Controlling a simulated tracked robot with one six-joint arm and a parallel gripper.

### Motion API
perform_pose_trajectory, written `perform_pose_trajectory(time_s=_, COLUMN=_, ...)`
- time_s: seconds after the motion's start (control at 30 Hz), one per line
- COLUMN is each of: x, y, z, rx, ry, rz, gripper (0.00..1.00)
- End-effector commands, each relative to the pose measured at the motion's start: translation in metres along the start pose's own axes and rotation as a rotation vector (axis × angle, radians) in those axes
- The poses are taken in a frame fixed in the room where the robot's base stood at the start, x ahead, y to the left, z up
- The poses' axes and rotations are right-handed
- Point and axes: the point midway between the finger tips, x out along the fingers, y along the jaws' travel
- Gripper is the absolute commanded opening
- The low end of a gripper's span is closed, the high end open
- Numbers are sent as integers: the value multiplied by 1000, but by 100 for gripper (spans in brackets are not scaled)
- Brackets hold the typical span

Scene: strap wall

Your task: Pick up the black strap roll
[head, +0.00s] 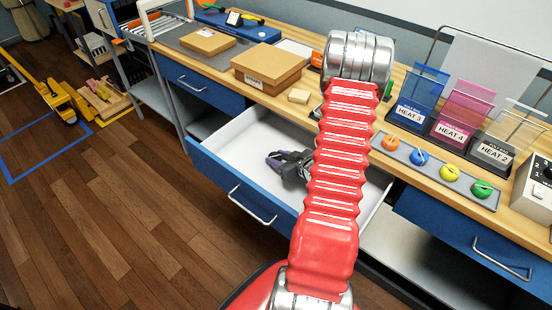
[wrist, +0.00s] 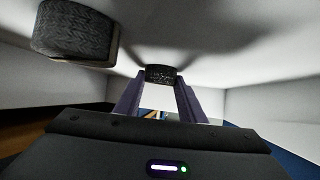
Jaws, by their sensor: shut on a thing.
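The black strap roll (wrist: 160,71) shows in the wrist view as a small dark, textured piece between the fingertips. My gripper (wrist: 160,82) has its two purple fingers on either side of it and is shut on it. In the head view my gripper (head: 289,163) is down inside the open white drawer (head: 238,140), partly behind my red arm. The roll cannot be told apart from the dark gripper there.
A larger dark grey textured roll (wrist: 76,30) is at the upper left of the wrist view, apart from the fingers. The drawer walls stand around the gripper.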

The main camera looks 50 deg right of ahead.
Motion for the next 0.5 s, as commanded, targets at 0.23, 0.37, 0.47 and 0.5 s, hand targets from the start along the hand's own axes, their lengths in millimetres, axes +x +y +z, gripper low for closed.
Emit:
perform_pose_trajectory(time_s=0.23, x=-2, y=0, z=-5, rx=-1, ry=1, rz=0, gripper=15)
perform_pose_trajectory(time_s=0.37, x=-7, y=0, z=-14, rx=-2, ry=1, rz=0, gripper=15)
perform_pose_trajectory(time_s=0.47, x=-12, y=0, z=-24, rx=-3, ry=3, rz=1, gripper=15)
perform_pose_trajectory(time_s=0.5, x=-15, y=1, z=-28, rx=-2, ry=3, rz=1, gripper=15)
